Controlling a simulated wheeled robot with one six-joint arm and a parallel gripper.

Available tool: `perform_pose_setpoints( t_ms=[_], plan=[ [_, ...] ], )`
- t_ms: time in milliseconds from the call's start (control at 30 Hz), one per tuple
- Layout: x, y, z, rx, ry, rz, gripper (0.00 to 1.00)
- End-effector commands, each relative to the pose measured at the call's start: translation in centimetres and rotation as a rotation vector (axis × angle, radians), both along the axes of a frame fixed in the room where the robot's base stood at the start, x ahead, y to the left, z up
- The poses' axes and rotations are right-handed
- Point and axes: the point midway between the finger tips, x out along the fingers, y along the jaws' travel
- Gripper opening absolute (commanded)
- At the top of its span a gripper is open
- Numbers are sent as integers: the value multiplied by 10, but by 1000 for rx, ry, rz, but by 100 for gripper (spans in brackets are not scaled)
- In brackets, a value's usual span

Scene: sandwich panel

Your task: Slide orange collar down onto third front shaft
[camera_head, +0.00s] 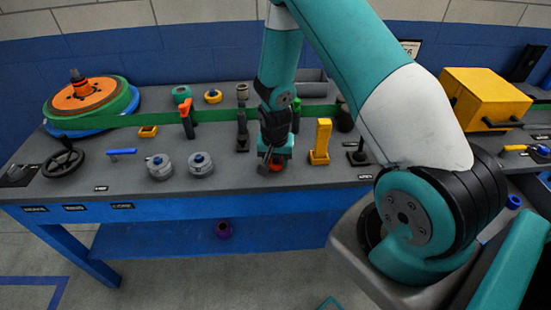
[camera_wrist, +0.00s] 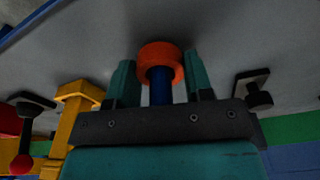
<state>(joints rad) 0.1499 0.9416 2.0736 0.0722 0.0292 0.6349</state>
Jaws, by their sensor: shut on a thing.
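The orange collar (camera_head: 277,165) is low at the front of the grey bench top, under my gripper (camera_head: 275,158). In the wrist view, the orange collar (camera_wrist: 160,54) sits between the two teal fingertips of my gripper (camera_wrist: 161,66), which are shut on its sides. A dark blue shaft (camera_wrist: 160,88) lines up with the collar's hole and shows on the palm side. The collar appears to be around it. How far the collar is from the shaft's base cannot be told. The shaft is hidden in the head view.
A yellow upright block (camera_head: 321,140) and a black knob (camera_head: 358,155) stand to the right. A green belt (camera_head: 215,116) runs behind, with an orange lever (camera_head: 186,118). A yellow box (camera_head: 484,98) is far right.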

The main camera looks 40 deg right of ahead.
Motion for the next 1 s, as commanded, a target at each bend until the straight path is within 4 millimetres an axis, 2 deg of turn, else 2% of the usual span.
perform_pose_setpoints(
  t_ms=[267,300,400,433,1000],
  plan=[
    [0,0,-3,0,0,0,24],
    [0,0,-3,0,0,0,52],
    [0,0,-3,0,0,0,75],
    [0,0,-3,0,0,0,77],
    [0,0,-2,0,0,0,77]
  ],
)
